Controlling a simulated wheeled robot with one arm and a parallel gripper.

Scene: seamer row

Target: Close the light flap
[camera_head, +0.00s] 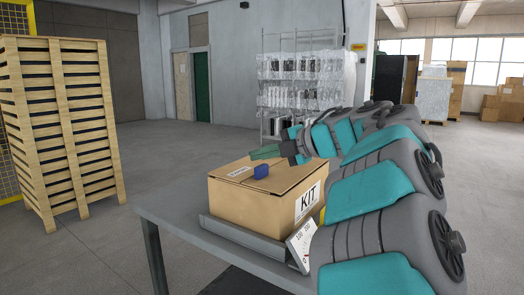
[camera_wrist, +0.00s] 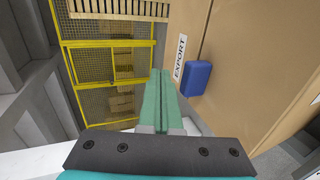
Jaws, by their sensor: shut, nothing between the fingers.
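A cardboard box (camera_head: 235,200) with a KIT label stands on the tray at the table's end. Its top flaps look folded down and nearly flat; small gaps I cannot tell. The left flap (camera_head: 226,177) carries a white EXPORT label, which also shows in the wrist view (camera_wrist: 180,58). A small blue block (camera_head: 261,172) sits on the box top by the seam; it also shows in the wrist view (camera_wrist: 198,78). Which flap is the light one is unclear. My gripper (camera_head: 252,154), with green fingers, is shut and empty above the box's far side, apparently clear of it (camera_wrist: 161,74).
The box is on a grey tray (camera_head: 240,234) on a grey table (camera_head: 175,219). A white card (camera_head: 300,243) with red marks leans at the tray's near right. A tall stack of wooden pallets (camera_head: 65,125) stands left. A wire rack (camera_head: 300,85) stands behind.

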